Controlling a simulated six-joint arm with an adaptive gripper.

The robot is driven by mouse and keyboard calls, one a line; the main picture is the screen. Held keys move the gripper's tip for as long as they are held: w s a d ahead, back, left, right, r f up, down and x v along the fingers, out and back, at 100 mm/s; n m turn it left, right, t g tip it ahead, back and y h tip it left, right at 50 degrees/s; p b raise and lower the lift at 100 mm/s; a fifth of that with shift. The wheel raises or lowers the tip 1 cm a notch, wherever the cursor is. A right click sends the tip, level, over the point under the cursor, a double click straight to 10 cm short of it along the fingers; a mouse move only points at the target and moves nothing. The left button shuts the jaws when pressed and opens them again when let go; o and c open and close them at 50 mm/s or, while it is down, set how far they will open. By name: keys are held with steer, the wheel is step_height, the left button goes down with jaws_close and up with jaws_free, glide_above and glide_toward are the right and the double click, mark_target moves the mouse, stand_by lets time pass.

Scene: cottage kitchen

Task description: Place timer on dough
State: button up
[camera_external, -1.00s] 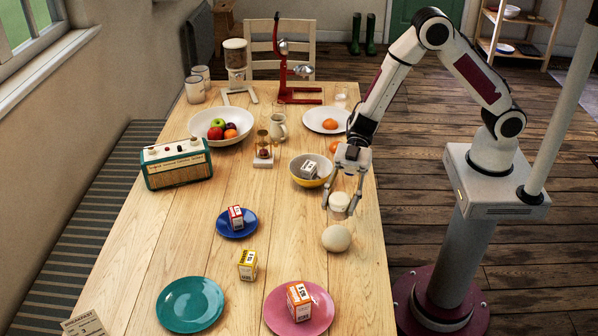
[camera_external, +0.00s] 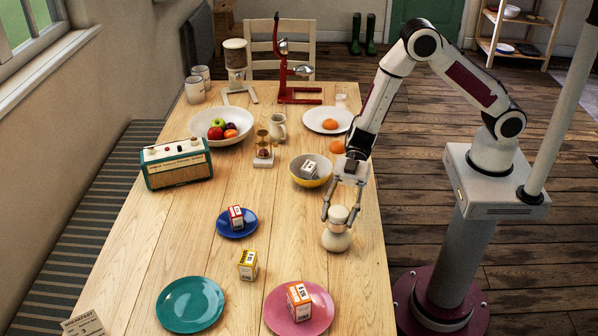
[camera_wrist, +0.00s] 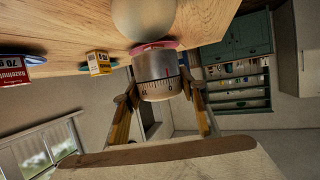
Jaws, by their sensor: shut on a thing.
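The timer (camera_external: 338,216) is a small round white and steel-coloured piece. In the wrist view the timer (camera_wrist: 157,78) shows a numbered scale around its side. My gripper (camera_external: 340,210) is shut on it, with one finger on each side. The dough (camera_external: 336,241) is a pale round ball on the table's right side. The timer is upright just over the dough and overlaps its top in the external view. The dough (camera_wrist: 143,18) also shows beyond the timer in the wrist view. I cannot tell whether the two touch.
A grey and yellow bowl (camera_external: 325,180) with a box in it stands behind the dough. A pink plate (camera_external: 324,318) with an orange box (camera_external: 299,301) lies in front. A blue plate (camera_external: 223,229) and a yellow box (camera_external: 247,265) are to the left. The table's right edge is close.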

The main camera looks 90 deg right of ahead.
steer(key=shift+f, duration=0.7)
steer(key=shift+f, duration=0.1)
steer(key=o, duration=1.4)
steer(key=shift+f, duration=0.1)
steer(key=shift+r, duration=0.2)
steer(key=v, duration=1.2)
steer(key=shift+w, duration=0.15)
